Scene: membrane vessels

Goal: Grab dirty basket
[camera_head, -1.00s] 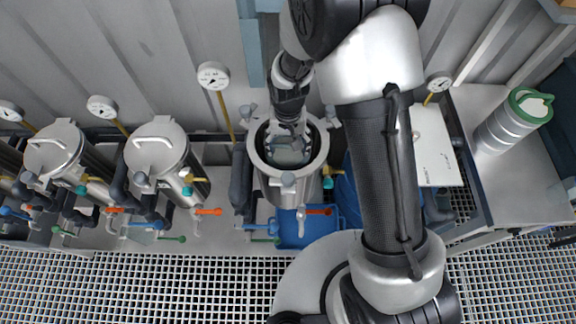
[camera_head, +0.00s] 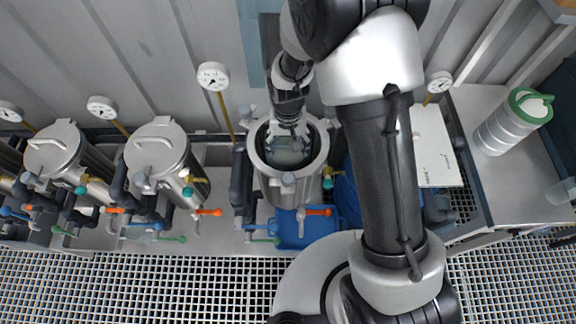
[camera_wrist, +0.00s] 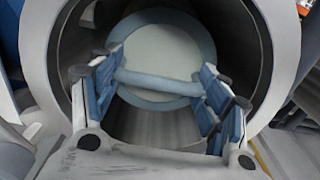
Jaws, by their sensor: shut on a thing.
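The open steel vessel (camera_head: 290,190) stands in the middle of the head view, with its lid off. My gripper (camera_head: 290,136) reaches down into its mouth from above. In the wrist view, my gripper (camera_wrist: 160,88) has its blue-padded fingers on both ends of a grey horizontal bar, the basket's handle (camera_wrist: 158,82). The dirty basket (camera_wrist: 165,50) shows behind the bar as a round pale disc with a blue-grey rim, inside the vessel. Its lower part is hidden by the vessel wall and my gripper.
Two closed vessels (camera_head: 157,150) (camera_head: 62,152) stand to the left, with valves and pipes in front. Pressure gauges (camera_head: 213,76) rise behind. A green-rimmed container (camera_head: 515,120) stands on the right bench. A blue tray (camera_head: 300,232) lies below the open vessel.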

